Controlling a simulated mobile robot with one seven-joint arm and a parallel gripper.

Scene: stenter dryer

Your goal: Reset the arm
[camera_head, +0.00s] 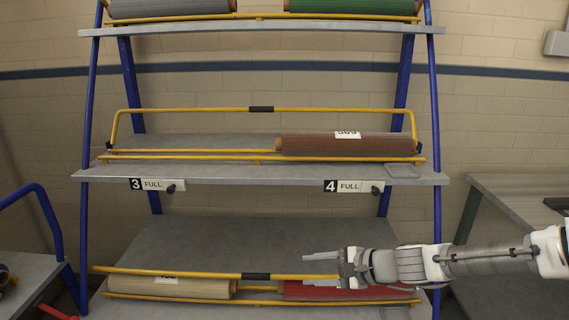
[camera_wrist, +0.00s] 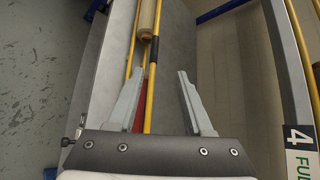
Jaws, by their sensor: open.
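My gripper (camera_head: 322,269) is at the lower right in the head view, with its fingers pointing left above the lower shelf (camera_head: 250,236). The fingers are apart and nothing is between them in the head view. In the wrist view my gripper (camera_wrist: 160,92) shows two spread grey fingers. A yellow rail (camera_wrist: 150,85) with a black band passes below and between them in that view; I cannot tell the gap to it. My arm reaches in from the right edge of the head view.
The blue rack's middle shelf (camera_head: 130,175) holds a brown roll (camera_head: 330,145) at its right. On the lower shelf, a beige roll (camera_head: 165,288) lies left and a red roll (camera_head: 320,291) lies right, under my gripper. A yellow bar (camera_head: 200,274) runs along the front. A grey table (camera_head: 520,190) stands right.

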